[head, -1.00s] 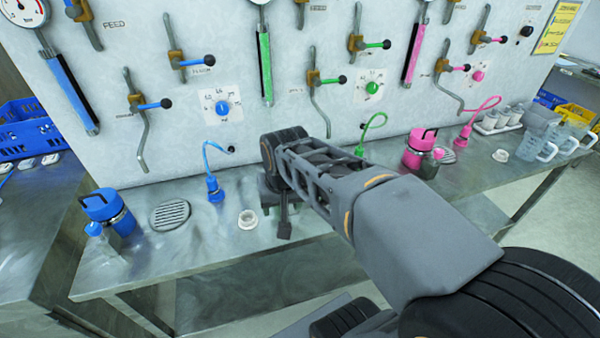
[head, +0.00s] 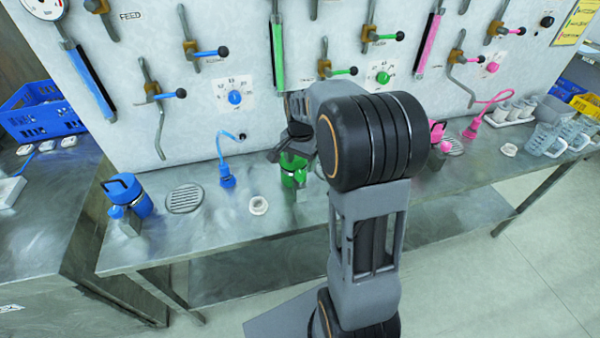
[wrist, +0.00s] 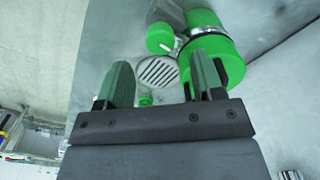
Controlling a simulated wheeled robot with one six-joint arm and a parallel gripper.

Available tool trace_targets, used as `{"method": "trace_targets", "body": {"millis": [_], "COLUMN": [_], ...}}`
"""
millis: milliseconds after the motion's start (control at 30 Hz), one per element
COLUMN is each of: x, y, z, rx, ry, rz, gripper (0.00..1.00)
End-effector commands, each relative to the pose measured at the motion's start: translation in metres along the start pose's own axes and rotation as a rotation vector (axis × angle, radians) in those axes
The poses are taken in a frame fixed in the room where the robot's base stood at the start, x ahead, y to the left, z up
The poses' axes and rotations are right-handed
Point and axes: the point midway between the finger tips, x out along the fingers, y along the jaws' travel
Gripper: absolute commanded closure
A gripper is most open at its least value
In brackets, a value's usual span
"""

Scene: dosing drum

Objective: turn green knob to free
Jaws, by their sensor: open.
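The knob's pointer setting is too small to tell. My gripper (wrist: 163,76) is open in the wrist view, with nothing between its fingers. It points down at the bench, left of and below the knob in the head view (head: 280,152). The knob is not seen in the wrist view.
A green container (head: 293,172) stands on the bench close under my gripper; it also shows beside the right finger in the wrist view (wrist: 228,60). A drain grate (wrist: 157,74) lies there too. Green-handled valves (head: 345,71) are near the knob. A blue container (head: 130,195) stands left.

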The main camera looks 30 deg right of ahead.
Motion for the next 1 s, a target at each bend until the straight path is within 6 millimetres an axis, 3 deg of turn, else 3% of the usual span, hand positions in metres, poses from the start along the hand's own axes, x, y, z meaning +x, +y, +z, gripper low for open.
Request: {"method": "trace_targets", "body": {"millis": [200, 400, 800, 1000], "x": [0.034, 0.051, 0.056, 0.056], "y": [0.000, 0.000, 0.000, 0.000], "z": [0.001, 0.000, 0.000, 0.000], "rx": [-0.002, -0.002, -0.002, -0.002], "ry": [-0.001, 0.000, 0.001, 0.001], "rz": [0.001, 0.000, -0.001, -0.001], "gripper": [0.39, 0.39, 0.39, 0.56]}}
